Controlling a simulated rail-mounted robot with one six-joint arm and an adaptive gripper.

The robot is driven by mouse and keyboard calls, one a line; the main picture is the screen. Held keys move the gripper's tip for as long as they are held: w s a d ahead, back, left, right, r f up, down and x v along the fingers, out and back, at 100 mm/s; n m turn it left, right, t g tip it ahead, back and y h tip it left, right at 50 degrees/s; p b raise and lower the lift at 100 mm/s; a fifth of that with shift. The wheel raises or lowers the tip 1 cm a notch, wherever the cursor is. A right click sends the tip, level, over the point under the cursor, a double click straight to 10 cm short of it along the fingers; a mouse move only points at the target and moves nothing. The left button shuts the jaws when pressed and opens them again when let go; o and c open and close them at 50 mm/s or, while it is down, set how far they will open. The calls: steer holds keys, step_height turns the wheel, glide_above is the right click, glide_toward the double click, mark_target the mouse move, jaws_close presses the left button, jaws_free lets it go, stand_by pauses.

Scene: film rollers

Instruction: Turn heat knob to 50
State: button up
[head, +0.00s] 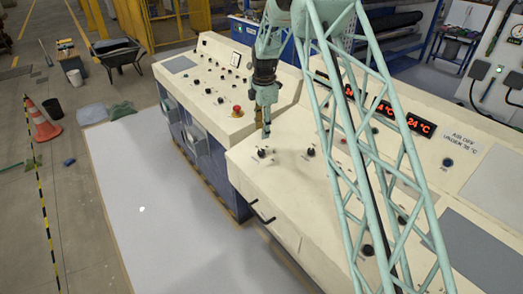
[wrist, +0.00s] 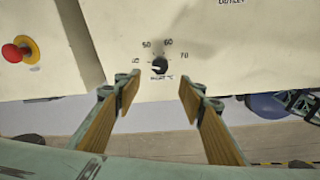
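The heat knob (wrist: 159,66) is a small black dial on the cream panel in the wrist view. Marks 40, 50, 60 and 70 run around it, with a heat label below. A pale mark shows on its left side, towards 40, but its exact setting is too small to read. My gripper (wrist: 159,92) is open, its two wood-coloured fingers spread to the left and right of the knob, with nothing between the tips. In the head view, my gripper (head: 266,134) points down just above the knob (head: 264,153), apparently not touching it.
Another black knob (head: 310,152) lies to the right on the same panel. A red emergency button (wrist: 17,51) on a yellow base is at the left, also on the neighbouring console in the head view (head: 237,111). Red temperature displays (head: 384,108) stand behind. The panel around the heat knob is clear.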

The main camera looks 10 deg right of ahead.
mark_target(261, 151)
steer(key=shift+w+f+p, duration=0.2)
steer(key=shift+f, duration=3.05)
steer(key=shift+w+f+p, duration=0.2)
steer(key=shift+f, duration=3)
steer(key=c, duration=0.8)
